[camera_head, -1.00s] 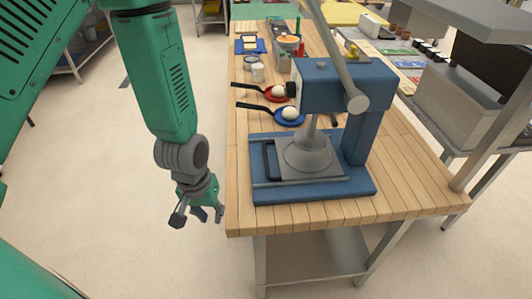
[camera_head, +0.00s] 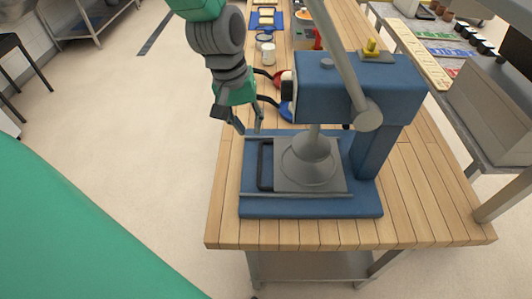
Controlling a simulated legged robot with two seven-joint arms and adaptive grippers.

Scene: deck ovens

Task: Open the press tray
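The blue press (camera_head: 392,95) stands on the wooden table with a grey round press head (camera_head: 315,160) low over its tray. The grey press tray (camera_head: 285,184) sits in the blue base, with a dark upright-looking handle (camera_head: 265,163) along its left side. My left gripper (camera_head: 250,130) points down just behind and left of the handle, near the base's back left corner. Its two fingers are apart with nothing seen between them, and it does not appear to touch the handle. My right gripper is not in view.
Behind the gripper lie pans, a red one and a blue one (camera_head: 286,111), partly hidden. A white cup (camera_head: 268,54) stands further back. The press lever (camera_head: 352,70) slants across the top. The table's left edge and front strip (camera_head: 300,233) are clear.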

